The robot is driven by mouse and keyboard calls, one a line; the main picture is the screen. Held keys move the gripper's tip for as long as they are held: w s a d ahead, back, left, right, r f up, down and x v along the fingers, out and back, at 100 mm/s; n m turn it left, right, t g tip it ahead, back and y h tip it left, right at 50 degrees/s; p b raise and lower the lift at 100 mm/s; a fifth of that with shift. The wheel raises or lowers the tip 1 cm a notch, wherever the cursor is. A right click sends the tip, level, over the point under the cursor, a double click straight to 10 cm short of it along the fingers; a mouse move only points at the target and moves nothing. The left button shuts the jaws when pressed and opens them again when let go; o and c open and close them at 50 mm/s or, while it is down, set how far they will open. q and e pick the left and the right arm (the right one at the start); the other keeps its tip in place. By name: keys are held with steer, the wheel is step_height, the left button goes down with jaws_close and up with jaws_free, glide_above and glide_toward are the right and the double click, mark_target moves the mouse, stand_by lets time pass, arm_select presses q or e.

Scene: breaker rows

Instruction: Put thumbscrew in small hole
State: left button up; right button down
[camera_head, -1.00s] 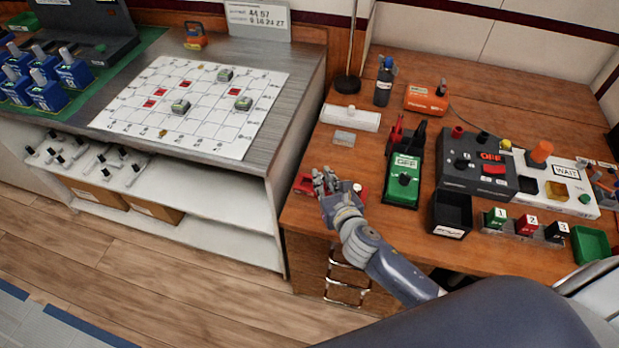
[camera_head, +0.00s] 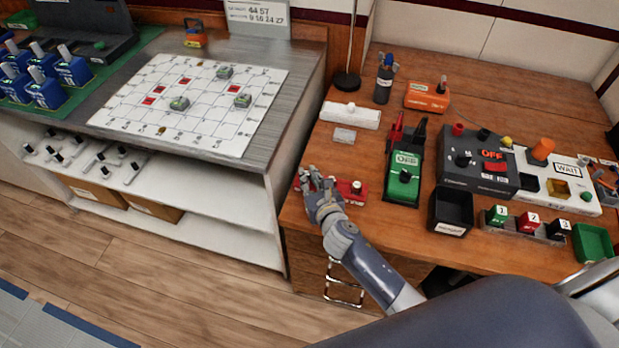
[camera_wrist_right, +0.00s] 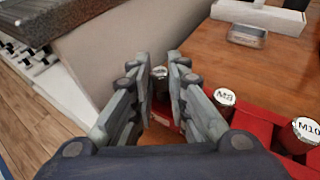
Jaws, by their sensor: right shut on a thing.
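A red block (camera_head: 350,187) lies near the left front edge of the wooden desk, with a pale knob on its right part. In the right wrist view the red block (camera_wrist_right: 258,130) carries two silver knobs, marked M8 (camera_wrist_right: 225,97) and M10 (camera_wrist_right: 306,129). My right gripper (camera_head: 306,178) is at the block's left end, shut on a small grey thumbscrew (camera_wrist_right: 160,82) between its fingertips. My fingers hide the block's left end in the head view. I cannot tell whether the thumbscrew sits in a hole. My left gripper is not in view.
A clear box (camera_head: 344,135) and a white case (camera_head: 351,116) lie behind the block. A grey counter (camera_head: 262,150) with a grid sheet is across a gap on the left.

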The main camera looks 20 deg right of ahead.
steer(key=c, duration=1.6)
jaws_free()
steer(key=shift+o, duration=0.2)
steer(key=shift+r+p, duration=0.25)
steer(key=shift+p, duration=0.05)
steer(key=shift+s, duration=0.4)
steer(key=v, duration=1.1)
steer(key=shift+s+r, duration=0.1)
